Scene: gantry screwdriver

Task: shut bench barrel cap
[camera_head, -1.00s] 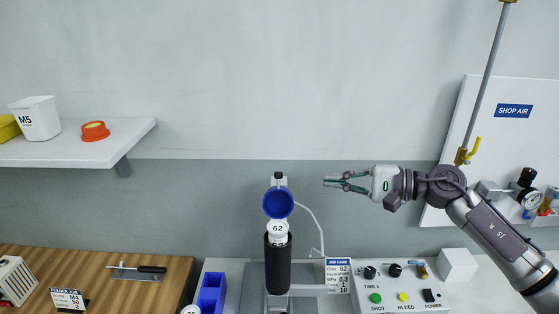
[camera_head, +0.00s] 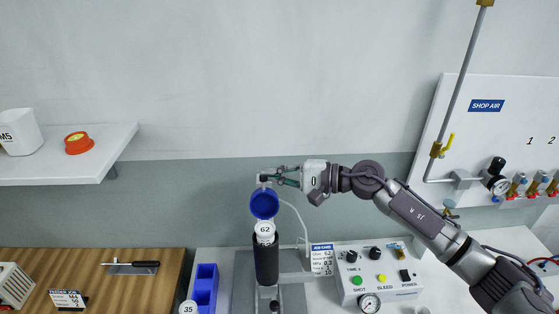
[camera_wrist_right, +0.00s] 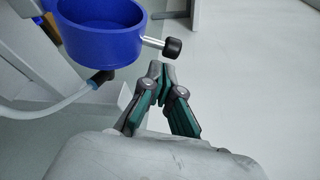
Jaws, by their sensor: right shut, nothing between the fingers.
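The blue barrel cap (camera_head: 264,204) stands swung up and open above the black barrel (camera_head: 266,262) in the head view. A white cartridge labelled 62 (camera_head: 264,230) shows in the barrel's mouth. In the right wrist view the blue cap (camera_wrist_right: 100,32) is at the upper left, with a metal pin and black knob (camera_wrist_right: 172,48) sticking out to its right. My left gripper is not in view.
A control box (camera_head: 380,275) with buttons and a gauge stands right of the barrel, with a job card (camera_head: 322,260) beside it. A blue bin (camera_head: 205,288) stands left. A pale hose curves behind the barrel.

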